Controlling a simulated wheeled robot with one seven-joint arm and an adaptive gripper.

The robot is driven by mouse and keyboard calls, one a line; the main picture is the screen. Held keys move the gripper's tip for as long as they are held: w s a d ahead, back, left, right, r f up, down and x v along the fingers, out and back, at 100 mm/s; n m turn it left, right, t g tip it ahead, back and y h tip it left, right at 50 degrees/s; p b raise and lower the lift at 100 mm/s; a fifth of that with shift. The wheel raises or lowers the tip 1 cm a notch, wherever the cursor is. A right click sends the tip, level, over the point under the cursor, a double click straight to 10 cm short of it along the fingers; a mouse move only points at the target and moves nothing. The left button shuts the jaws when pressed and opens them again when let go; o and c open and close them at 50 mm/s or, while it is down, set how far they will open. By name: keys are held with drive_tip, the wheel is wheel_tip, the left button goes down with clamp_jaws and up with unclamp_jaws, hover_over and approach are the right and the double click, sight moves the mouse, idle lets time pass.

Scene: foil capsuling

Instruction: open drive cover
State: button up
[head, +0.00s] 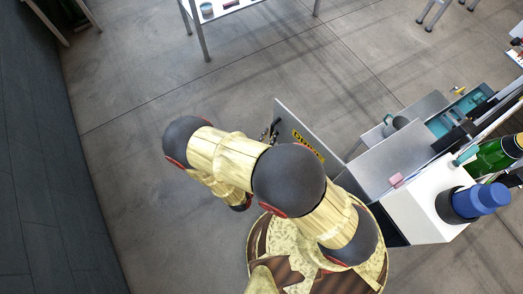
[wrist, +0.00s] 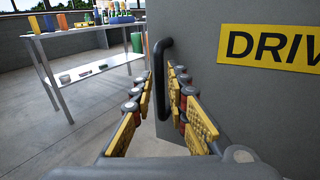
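The drive cover (wrist: 255,95) is a flat grey panel with a yellow label, on which "DRIV" is readable in the wrist view. In the head view the cover (head: 330,157) stands out at an angle from the machine, with floor visible behind it. Its black bar handle (wrist: 160,106) is upright near the cover's left edge. My gripper (wrist: 162,78) has one yellow-padded finger on each side of the handle, with a narrow gap showing; firm contact cannot be made out. In the head view my gripper is mostly hidden behind my arm, near the cover's far end.
The white machine body (head: 425,205) carries a blue cylinder (head: 482,200) and a green bottle (head: 492,156) at the right. A metal table (wrist: 88,62) stands to the left in the wrist view. Grey floor (head: 130,160) is clear left of my arm.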

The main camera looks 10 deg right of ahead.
drive_tip(key=v, duration=0.8)
drive_tip(key=shift+s+a, duration=0.15)
drive_tip(key=shift+s, duration=0.1)
drive_tip(key=shift+f, duration=0.1)
drive_tip(key=s+d+r+m+g+h, duration=0.4)
drive_tip(key=s+d+r+m+g, duration=0.15)
drive_tip(key=s+m+g, duration=0.45)
wheel_tip(320, 180, up, 22)
drive_tip(key=w+a+m+g+y, duration=0.25)
drive_tip(key=m+g+y, duration=0.25)
drive_tip(key=m+y, duration=0.85)
drive_tip(key=d+r+m+t, duration=0.5)
drive_tip(key=d+r, duration=0.5)
drive_tip(key=r, duration=0.4)
drive_tip(key=shift+w+m+t, duration=0.3)
drive_tip(key=shift+w+m, duration=0.15)
